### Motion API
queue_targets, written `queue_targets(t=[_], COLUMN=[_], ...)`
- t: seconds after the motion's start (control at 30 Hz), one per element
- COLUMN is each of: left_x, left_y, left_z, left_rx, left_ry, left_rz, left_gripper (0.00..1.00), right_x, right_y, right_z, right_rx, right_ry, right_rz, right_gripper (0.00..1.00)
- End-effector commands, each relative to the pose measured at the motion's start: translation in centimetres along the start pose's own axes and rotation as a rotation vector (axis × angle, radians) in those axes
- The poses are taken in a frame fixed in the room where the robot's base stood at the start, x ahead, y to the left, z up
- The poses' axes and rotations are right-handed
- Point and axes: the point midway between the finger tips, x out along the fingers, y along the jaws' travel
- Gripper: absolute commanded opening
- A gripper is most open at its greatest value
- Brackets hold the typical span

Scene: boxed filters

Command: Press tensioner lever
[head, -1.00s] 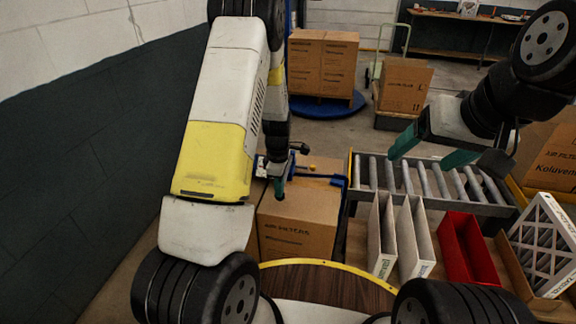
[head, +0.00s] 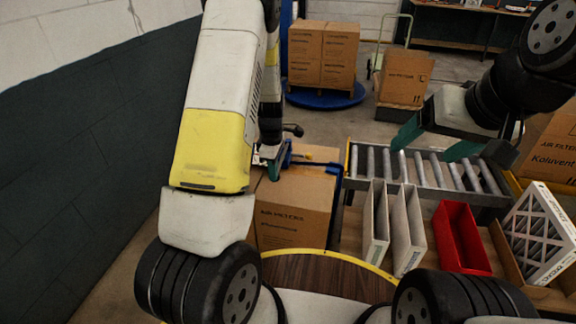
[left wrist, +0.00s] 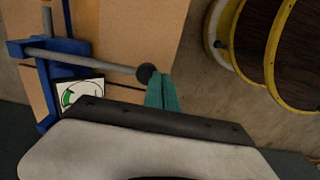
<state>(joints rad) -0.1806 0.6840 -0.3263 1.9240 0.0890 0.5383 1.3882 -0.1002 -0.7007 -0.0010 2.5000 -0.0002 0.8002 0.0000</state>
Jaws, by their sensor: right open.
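A cardboard box (head: 292,212) stands left of the conveyor with a blue strap tensioner (head: 326,166) on its top. In the left wrist view the tensioner (left wrist: 48,75) has a grey lever (left wrist: 95,59) ending in a black knob (left wrist: 146,73). A small white dial card with a green arc (left wrist: 80,92) lies beside it. My left gripper (head: 274,170) points down over the box top; its teal fingers (left wrist: 161,92) are together and empty, close beside the knob. I cannot tell whether they touch it. My right gripper (head: 436,143) is open and empty above the roller conveyor.
The roller conveyor (head: 428,173) lies right of the box. White framed filters (head: 408,232), a red bin (head: 460,236) and a pleated filter (head: 545,240) stand in front of it. Stacked cartons (head: 323,56) are behind; a dark wall (head: 90,150) is at left.

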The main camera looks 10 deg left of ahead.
Motion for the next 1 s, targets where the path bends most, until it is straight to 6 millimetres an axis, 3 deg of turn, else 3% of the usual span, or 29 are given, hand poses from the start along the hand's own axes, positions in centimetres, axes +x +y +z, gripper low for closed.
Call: queue_targets(t=[0.2,0.4,0.6,1.0], left_x=[-4.6,-7.5,-8.6,-8.6], left_y=[-1.1,-2.1,-2.4,-2.4], left_z=[0.2,0.1,0.1,0.1], left_rx=[0.003,0.003,0.002,0.002], left_ry=[-0.001,-0.001,-0.001,-0.001], left_rz=[0.007,0.006,0.004,0.004], left_gripper=[0.0,0.0,0.0,0.0], right_x=[0.0,0.0,0.0,0.0], right_y=[0.0,0.0,0.0,0.0], right_z=[0.0,0.0,0.0,0.0], right_rx=[-0.001,-0.001,-0.001,-0.001], right_ry=[-0.001,-0.001,-0.001,-0.001], right_rz=[0.0,0.0,0.0,0.0], right_gripper=[0.8,0.8,0.8,0.8])
